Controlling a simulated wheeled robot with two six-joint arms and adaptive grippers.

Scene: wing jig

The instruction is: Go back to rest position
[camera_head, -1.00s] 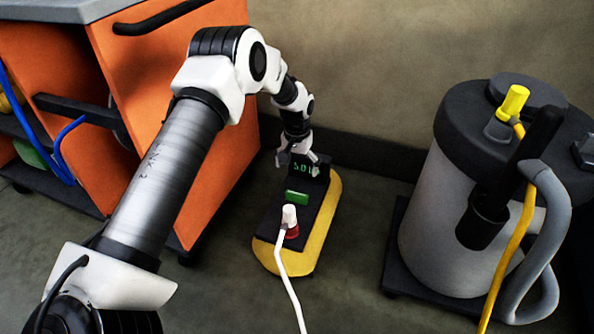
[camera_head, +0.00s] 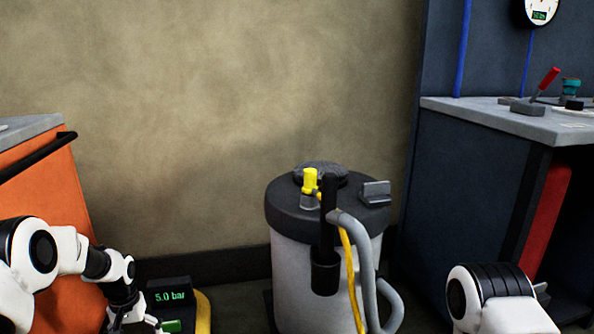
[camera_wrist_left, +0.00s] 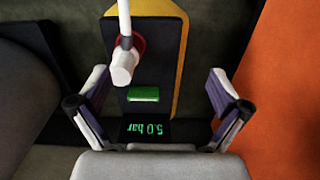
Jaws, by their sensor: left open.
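My left gripper (camera_head: 138,322) is low at the left of the head view, beside the pressure unit. In the left wrist view my left gripper (camera_wrist_left: 157,88) is open and empty, its fingers spread on either side of the unit. The black and yellow unit (camera_wrist_left: 178,75) has a display (camera_head: 170,296) reading 5.0 bar and a green button (camera_wrist_left: 143,94). A white plug (camera_wrist_left: 124,66) on a white hose sits at a red fitting. My right arm (camera_head: 490,297) shows at the lower right; its gripper cannot be made out.
An orange cabinet (camera_head: 55,190) stands beside my left arm. A grey vacuum drum (camera_head: 300,270) with a yellow hose stands at centre. A dark workbench (camera_head: 470,190) with a red lever (camera_head: 549,78) is at right. The wall behind is bare.

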